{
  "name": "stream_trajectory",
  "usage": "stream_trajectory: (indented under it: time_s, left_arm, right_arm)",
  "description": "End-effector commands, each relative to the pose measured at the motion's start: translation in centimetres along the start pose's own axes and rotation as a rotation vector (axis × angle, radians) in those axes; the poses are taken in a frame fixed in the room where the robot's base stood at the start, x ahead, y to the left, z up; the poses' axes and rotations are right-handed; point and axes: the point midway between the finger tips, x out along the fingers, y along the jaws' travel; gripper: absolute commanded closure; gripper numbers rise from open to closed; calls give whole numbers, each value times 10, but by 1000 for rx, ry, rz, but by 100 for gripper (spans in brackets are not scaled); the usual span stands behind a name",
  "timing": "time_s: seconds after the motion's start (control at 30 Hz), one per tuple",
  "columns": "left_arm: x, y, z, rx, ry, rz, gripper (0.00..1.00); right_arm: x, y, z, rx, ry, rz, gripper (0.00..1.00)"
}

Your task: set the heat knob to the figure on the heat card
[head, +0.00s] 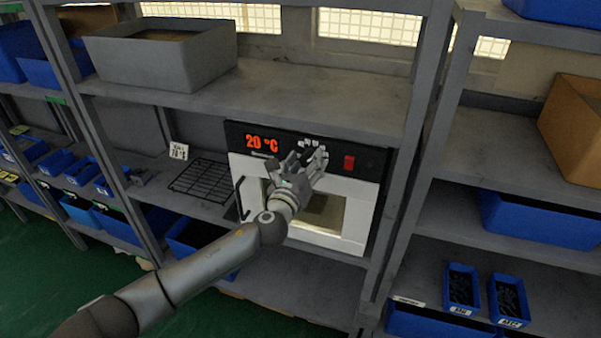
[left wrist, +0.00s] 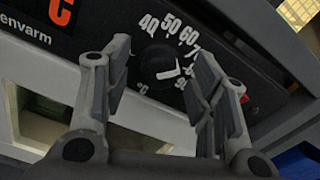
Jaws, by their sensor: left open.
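The heat knob (left wrist: 160,68) is round and black with a white mark, inside a ring of white figures including 40, 50 and 60. The mark points toward the right side of the ring; the exact figure is unclear. My left gripper (head: 308,157) is open in front of the panel; in the left wrist view its fingers (left wrist: 161,62) are on either side of the knob, contact unclear. The heat card (head: 178,151) stands left of the oven; its figure is too small to read surely.
A wire rack (head: 201,180) lies on the shelf left of the oven. A red switch (head: 349,162) is on the panel's right. A grey bin (head: 160,55) stands on the shelf above. Shelf posts rise on both sides of the oven.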

Motion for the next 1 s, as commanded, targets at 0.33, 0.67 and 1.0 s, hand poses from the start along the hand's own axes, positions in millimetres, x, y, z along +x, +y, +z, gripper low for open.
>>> stream_trajectory:
  time_s: [0.33, 0.67, 1.0]
  left_arm:
    - [-49, 1, -1, -1, 2, 0, 47]
    - [-103, 1, -2, -1, 4, 1, 47]
    - [-118, 1, -1, 0, 2, 2, 47]
  right_arm:
    - [0, -3, -1, 1, 1, -3, 100]
    - [0, -4, -1, 1, 1, -4, 100]
    - [0, -4, -1, 1, 1, -4, 100]
